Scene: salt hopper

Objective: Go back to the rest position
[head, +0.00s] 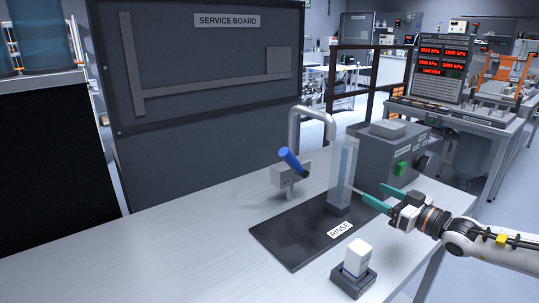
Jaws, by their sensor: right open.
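My right gripper (378,196) comes in from the right with its two teal fingers spread apart and nothing between them. It hangs over the right edge of the black rinse mat (290,245), just right of a tall clear column (341,180) standing on the mat. A blue-handled valve or lever (291,160) sits tilted on a grey bracket left of the column. My left gripper does not show in this view.
A grey box with a green button (402,168) stands right behind the gripper. A small white block in a dark holder (354,262) stands at the table's front. A curved grey pipe (312,112) rises behind the mat. The table's left part (130,255) is clear.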

